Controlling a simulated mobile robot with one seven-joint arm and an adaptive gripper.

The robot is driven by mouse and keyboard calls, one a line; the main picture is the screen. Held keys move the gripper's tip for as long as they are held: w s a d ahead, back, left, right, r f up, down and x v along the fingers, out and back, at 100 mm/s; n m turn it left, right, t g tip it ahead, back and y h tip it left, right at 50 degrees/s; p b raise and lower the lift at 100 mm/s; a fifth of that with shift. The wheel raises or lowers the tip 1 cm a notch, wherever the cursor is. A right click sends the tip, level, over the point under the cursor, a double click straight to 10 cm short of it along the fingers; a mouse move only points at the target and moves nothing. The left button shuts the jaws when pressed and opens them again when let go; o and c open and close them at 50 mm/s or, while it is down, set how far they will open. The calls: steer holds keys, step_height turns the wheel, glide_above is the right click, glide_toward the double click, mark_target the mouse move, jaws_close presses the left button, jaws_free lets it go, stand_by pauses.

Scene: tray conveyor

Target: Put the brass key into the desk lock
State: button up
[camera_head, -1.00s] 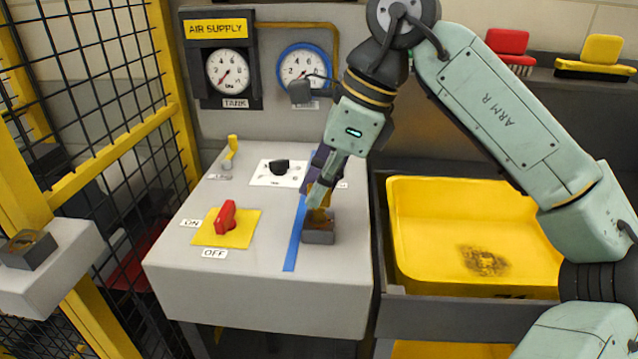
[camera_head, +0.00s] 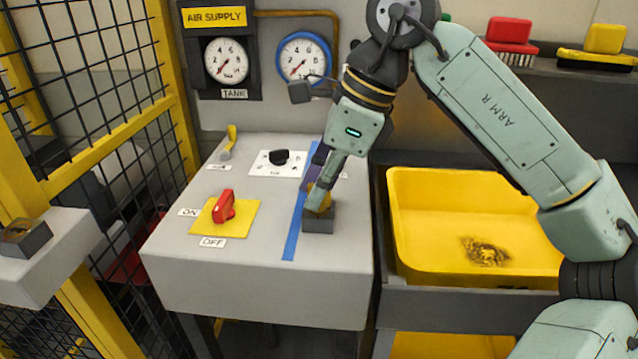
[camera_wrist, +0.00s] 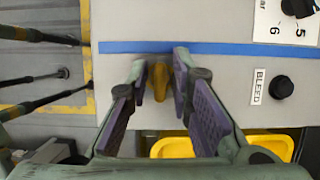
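The brass key (camera_wrist: 160,82) shows as a yellow-brown upright piece between my fingers in the wrist view. In the head view its brass part (camera_head: 317,201) is at the top of a dark grey lock block (camera_head: 318,224) on the grey desk, beside the blue tape. My gripper (camera_wrist: 162,75) is open around the key, with purple-padded fingers on both sides and small gaps showing. In the head view my gripper (camera_head: 320,190) points down over the block and partly hides it. How deep the key sits in the block is hidden.
A similar lock block (camera_head: 25,240) sits on a ledge by the yellow mesh fence at left. The desk holds a red ON/OFF switch (camera_head: 223,206) and a black knob (camera_head: 279,157). A yellow tray (camera_head: 440,180) is at right. Gauges stand behind.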

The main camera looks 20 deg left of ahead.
steer(key=shift+o, duration=0.8)
steer(key=v, duration=1.2)
